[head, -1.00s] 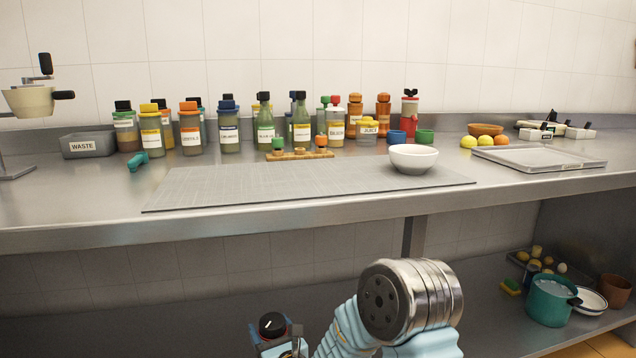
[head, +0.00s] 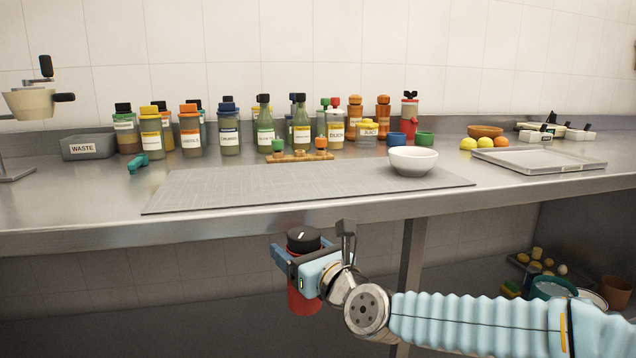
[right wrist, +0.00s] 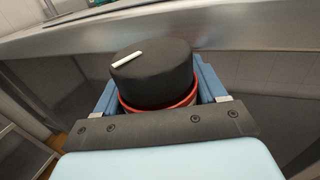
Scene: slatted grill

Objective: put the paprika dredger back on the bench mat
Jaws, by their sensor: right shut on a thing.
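The paprika dredger (head: 304,295) is a red container with a black cap that bears a white mark. My right gripper (head: 292,262) is shut on it and holds it upright in front of the bench, below the level of the bench top. In the right wrist view the black cap of the dredger (right wrist: 152,72) stands up between the blue fingers of my right gripper (right wrist: 160,95). The grey bench mat (head: 270,188) lies flat on the bench top, above and behind the gripper in the head view. My left gripper is not in view.
A white bowl (head: 413,160) stands on the mat's right part. A wooden rack (head: 300,157) with small capped bottles sits at the mat's back edge. The bench's front edge (head: 300,222) lies between gripper and mat. The mat's left and middle are clear.

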